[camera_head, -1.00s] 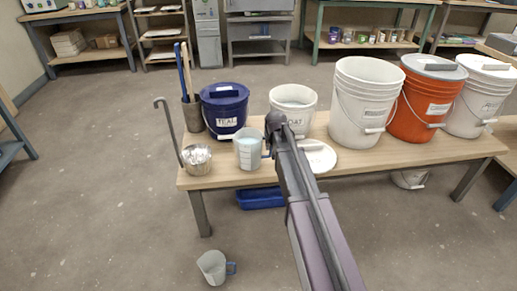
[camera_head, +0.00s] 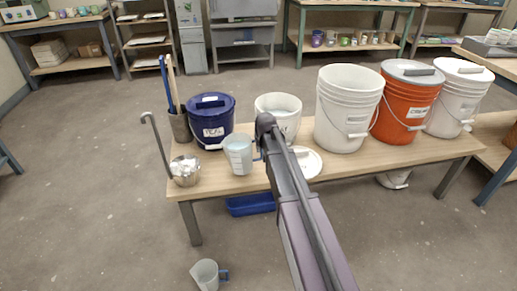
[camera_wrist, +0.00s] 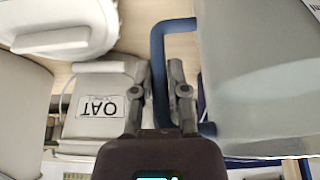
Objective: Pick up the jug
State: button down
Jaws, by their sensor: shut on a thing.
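The jug (camera_head: 238,154) is pale and see-through with a blue handle. The jug seems slightly above the bench top, but the gap is hard to see. A second, similar jug (camera_head: 205,274) is on the floor in front of the bench.
A blue tray (camera_head: 250,205) lies below.

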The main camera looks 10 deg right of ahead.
jog(key=s+d, duration=0.3)
jog(key=d, duration=0.3)
jog(key=s+d+r+p, duration=0.1)
jog(key=s+d, duration=0.2)
jog(key=d, duration=0.4)
jog(key=shift+s+r, duration=0.2)
jog(key=shift+s, duration=0.15)
jog(key=shift+r, duration=0.1)
dwell(0.9)
